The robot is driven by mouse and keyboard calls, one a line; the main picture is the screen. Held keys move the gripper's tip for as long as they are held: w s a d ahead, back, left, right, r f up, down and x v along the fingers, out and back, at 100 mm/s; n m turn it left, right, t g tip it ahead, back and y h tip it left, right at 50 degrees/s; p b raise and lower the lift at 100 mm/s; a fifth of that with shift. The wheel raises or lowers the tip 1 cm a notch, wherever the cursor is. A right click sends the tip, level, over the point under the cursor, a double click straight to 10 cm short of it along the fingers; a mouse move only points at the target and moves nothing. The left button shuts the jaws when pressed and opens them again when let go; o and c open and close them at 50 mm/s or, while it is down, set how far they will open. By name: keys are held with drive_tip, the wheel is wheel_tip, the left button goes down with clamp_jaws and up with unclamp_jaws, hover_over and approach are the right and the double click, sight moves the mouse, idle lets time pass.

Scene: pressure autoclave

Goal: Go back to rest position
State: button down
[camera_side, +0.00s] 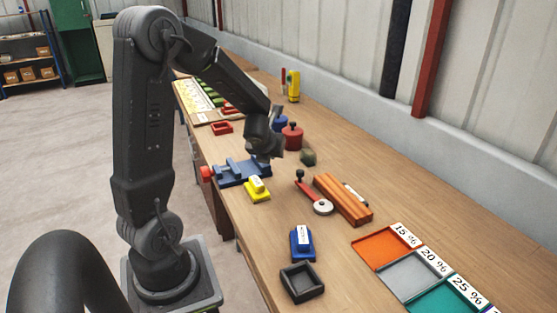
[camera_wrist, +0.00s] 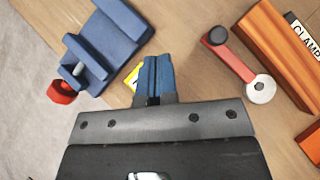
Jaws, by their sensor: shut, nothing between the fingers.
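My gripper (camera_wrist: 155,62) shows in the wrist view with its two blue fingers together and nothing between them. In the side view my gripper (camera_side: 263,157) hangs above the bench, close to the blue vise. The blue vise (camera_side: 238,176) with a red knob stands at the bench's near edge. It also shows at upper left in the wrist view (camera_wrist: 108,42). A yellow block (camera_side: 257,190) with a white label sits just in front of the vise. In the wrist view the fingers hide most of the yellow block (camera_wrist: 131,76).
A red-handled tool (camera_side: 305,188) with a pale disc lies beside the orange ridged block (camera_side: 342,199). A blue labelled block (camera_side: 302,245) and a black square tray (camera_side: 301,284) stand nearer. Red (camera_side: 292,136) and blue round pieces stand behind my gripper. Coloured trays (camera_side: 386,246) lie at right.

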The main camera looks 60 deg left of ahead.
drive_tip(key=s+d+r+n+h, duration=0.2)
drive_tip(key=s+d+r+n, duration=0.2)
drive_tip(key=d+n, duration=0.4)
drive_tip(key=s+d+r+n+h, duration=0.2)
drive_tip(key=s+d+r+n, duration=0.2)
drive_tip(key=d+n, duration=0.5)
drive_tip(key=s+d+r+n+h, duration=0.2)
drive_tip(key=s+d+r+n, duration=0.2)
drive_tip(key=d+n, duration=0.4)
drive_tip(key=s+d, duration=0.1)
drive_tip(key=d, duration=0.2)
drive_tip(key=shift+h, duration=0.3)
